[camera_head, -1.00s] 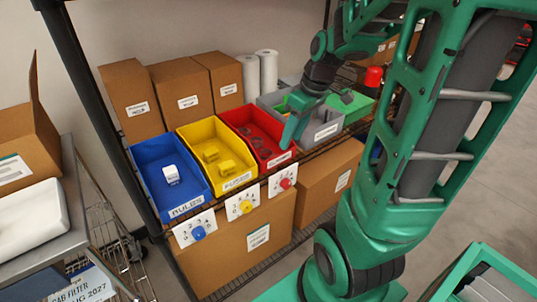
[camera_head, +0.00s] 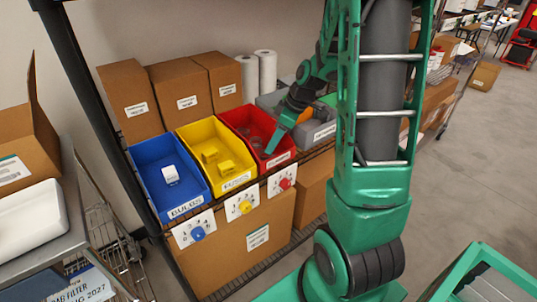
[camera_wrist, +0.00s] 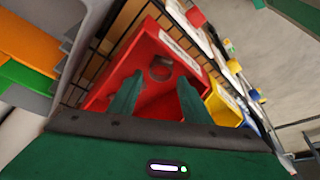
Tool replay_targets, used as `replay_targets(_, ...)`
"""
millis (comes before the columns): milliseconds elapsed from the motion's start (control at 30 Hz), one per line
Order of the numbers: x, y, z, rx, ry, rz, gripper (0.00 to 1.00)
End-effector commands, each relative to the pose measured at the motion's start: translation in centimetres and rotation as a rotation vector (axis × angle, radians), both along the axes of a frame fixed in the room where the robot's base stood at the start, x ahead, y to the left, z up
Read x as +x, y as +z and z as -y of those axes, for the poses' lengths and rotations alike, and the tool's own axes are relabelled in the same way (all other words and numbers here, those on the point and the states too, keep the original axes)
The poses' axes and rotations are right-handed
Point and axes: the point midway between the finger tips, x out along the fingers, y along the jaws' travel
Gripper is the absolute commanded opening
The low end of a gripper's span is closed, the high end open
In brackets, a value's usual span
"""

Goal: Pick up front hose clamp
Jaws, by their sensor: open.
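The red bin (camera_head: 226,116) stands on the shelf, third from the left. Dark ring-shaped hose clamps (camera_head: 257,141) lie inside it, small and partly hidden by my gripper. My gripper (camera_head: 273,146) is over the right front part of the red bin, pointing down. In the wrist view my gripper (camera_wrist: 157,84) is open, with its two green fingers apart and nothing between them. Beyond the fingertips, a hose clamp (camera_wrist: 160,70) shows inside the red bin (camera_wrist: 195,66) near the labelled front wall. The fingers look apart from it.
The yellow bin (camera_head: 191,131) and blue bin (camera_head: 144,153) are to the left. A grey bin (camera_head: 322,133) stands to the right, partly behind my arm. Cardboard boxes (camera_head: 178,86) and white rolls (camera_head: 265,63) stand behind the bins. Numbered tags hang on the shelf front.

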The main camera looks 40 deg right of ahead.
Motion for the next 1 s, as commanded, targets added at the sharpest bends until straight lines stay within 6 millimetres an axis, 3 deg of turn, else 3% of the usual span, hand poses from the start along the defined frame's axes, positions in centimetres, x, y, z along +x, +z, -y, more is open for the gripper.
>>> replay_targets(300,1.1,-3.7,-1.0,0.002,0.0,-0.003,0.44)
replay_targets(567,1.3,-4.0,-1.1,0.001,-0.001,-0.001,0.44)
replay_targets(600,1.3,-4.0,-1.1,0.001,-0.001,-0.001,0.42)
replay_targets(733,1.3,-3.9,-1.1,0.001,0.0,-0.001,0.13)
replay_targets(1000,1.3,-3.9,-1.1,0.001,0.0,0.0,0.13)
